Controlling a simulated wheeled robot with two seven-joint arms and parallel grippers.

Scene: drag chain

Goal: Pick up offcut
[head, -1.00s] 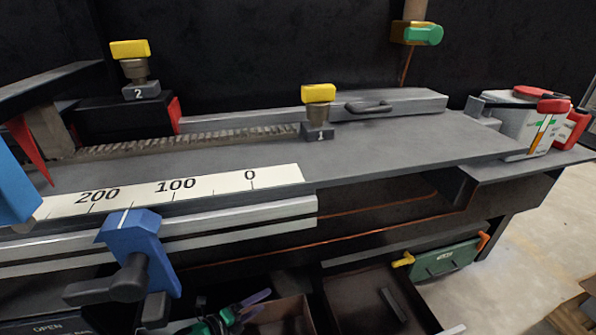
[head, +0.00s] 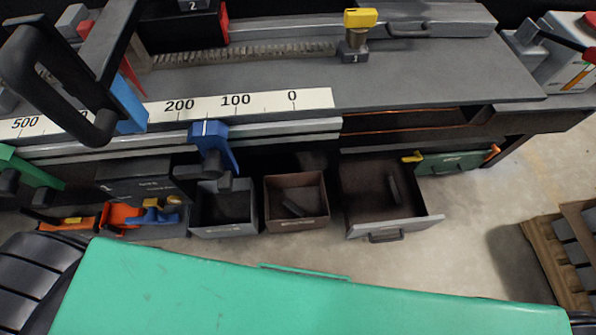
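No piece is clearly recognisable as the offcut. A small dark bar (head: 294,208) lies in the brown bin (head: 297,224) under the bench. Another dark elongated piece (head: 393,189) lies in the open drawer (head: 356,229) to the right of it. The grey bin (head: 224,230) to the left has a dark interior, and I cannot tell what is in it. Neither of my grippers shows in the head view.
The bench carries a white scale (head: 235,104), a blue clamp stop (head: 213,141) and a yellow-topped stop (head: 356,38). A black handle (head: 60,85) rises at left. Orange and blue tools (head: 135,214) sit low at left. A pallet (head: 560,250) stands at right; bare floor lies before it.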

